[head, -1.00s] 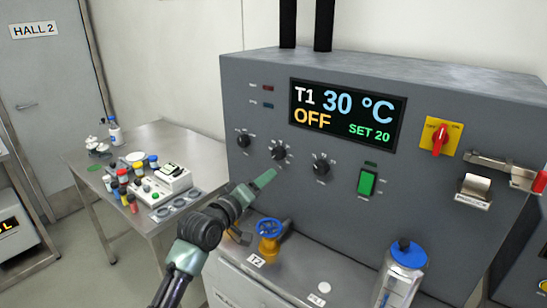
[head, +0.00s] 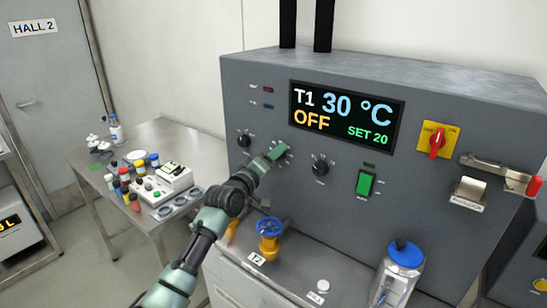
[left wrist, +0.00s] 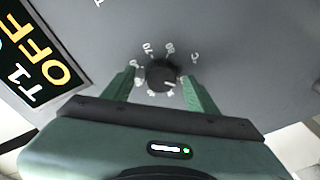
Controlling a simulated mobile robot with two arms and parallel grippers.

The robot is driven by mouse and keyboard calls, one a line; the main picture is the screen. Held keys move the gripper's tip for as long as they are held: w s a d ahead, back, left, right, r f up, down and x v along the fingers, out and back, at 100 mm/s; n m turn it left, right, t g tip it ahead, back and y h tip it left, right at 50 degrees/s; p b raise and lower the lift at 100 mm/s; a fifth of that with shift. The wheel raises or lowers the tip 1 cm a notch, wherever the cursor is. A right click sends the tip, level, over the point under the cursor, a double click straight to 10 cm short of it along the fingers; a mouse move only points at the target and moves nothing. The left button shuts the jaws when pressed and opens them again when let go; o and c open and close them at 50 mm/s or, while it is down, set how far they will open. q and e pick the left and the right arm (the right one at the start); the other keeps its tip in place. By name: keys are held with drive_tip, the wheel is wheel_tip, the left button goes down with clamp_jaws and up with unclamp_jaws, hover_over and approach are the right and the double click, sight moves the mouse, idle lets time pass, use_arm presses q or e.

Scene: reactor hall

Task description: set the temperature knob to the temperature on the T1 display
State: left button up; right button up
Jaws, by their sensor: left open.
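The T1 display (head: 346,116) on the grey cabinet reads 30 °C, OFF and SET 20. My left gripper (head: 275,154) is at the middle of three black knobs and hides most of it in the head view. In the left wrist view the black knob (left wrist: 161,75) sits between the two open green fingers, with a number scale around it and a white mark at its lower right. The fingers stand on either side of the knob; contact cannot be told. My right gripper is out of view.
Neighbouring knobs are at the left (head: 244,139) and right (head: 320,166). A green switch (head: 365,183), a red rotary switch (head: 437,140) and a blue-topped valve (head: 269,228) are nearby. A bottle (head: 402,270) stands in front. A side table (head: 150,135) holds small jars.

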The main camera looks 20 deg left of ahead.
use_arm(q)
clamp_jaws()
drive_tip(key=shift+f, duration=0.1)
drive_tip(key=shift+f+m+t+h+b, duration=0.1)
drive_tip(key=shift+m+t+h+b, duration=0.25)
drive_tip(key=shift+m+b, duration=3.25)
drive_tip(key=shift+m+p, duration=0.75)
drive_tip(key=shift+m, duration=0.25)
unclamp_jaws()
